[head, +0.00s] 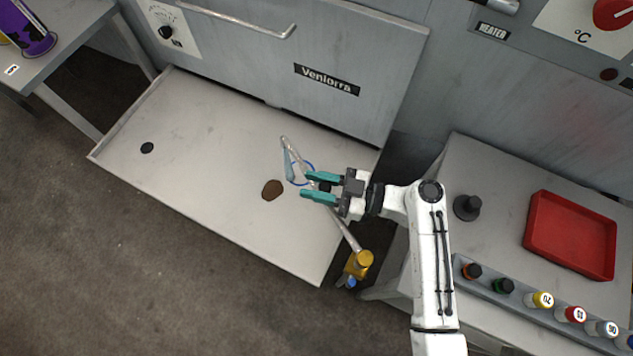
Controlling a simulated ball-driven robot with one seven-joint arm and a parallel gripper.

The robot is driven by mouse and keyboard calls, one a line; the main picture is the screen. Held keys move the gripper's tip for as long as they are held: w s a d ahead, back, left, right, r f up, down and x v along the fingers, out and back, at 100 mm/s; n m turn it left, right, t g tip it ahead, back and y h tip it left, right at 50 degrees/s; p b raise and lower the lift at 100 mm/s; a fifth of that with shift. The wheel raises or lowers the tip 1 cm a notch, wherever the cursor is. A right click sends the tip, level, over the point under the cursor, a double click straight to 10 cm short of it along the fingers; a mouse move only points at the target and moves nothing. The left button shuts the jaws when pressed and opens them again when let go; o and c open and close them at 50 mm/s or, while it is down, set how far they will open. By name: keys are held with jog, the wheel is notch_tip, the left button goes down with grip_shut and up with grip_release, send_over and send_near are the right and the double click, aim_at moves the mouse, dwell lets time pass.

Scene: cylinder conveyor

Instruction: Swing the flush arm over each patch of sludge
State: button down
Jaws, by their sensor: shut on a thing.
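The flush arm (346,232) is a thin grey pipe. It runs from a yellow pivot (364,261) at the tray's front right corner up and left over the metal tray (215,155). A pale blue nozzle piece (289,165) hangs near its far end, with a blue hose loop beside it. My gripper (307,185) has teal fingers on either side of the pipe and is shut on it; the exact contact is partly hidden by the fingers. One brown sludge patch (272,190) lies on the tray, just left of my fingertips and the nozzle.
A small black round spot (147,148), perhaps a drain, is at the tray's left. The Veniorra cabinet (300,45) stands behind. At right, a bench (480,160) holds a red tray (535,245), a dark knobbed piece (467,207) and a rack of several capped bottles (541,299).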

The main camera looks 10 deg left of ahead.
jog(key=s+a+n+g+b, duration=0.1)
jog(key=g+b, duration=0.1)
jog(key=s+a+n+g+b, duration=0.1)
jog(key=b, duration=0.1)
jog(key=shift+s+a+g, duration=0.2)
jog(key=shift+s+g, duration=0.15)
jog(key=shift+g, duration=0.05)
jog(key=c, duration=0.9)
grip_release()
jog(key=shift+o, duration=0.2)
jog(key=d+b, duration=0.2)
jog(key=d, duration=0.8)
jog(key=shift+w+d, duration=0.4)
jog(key=shift+w, duration=0.05)
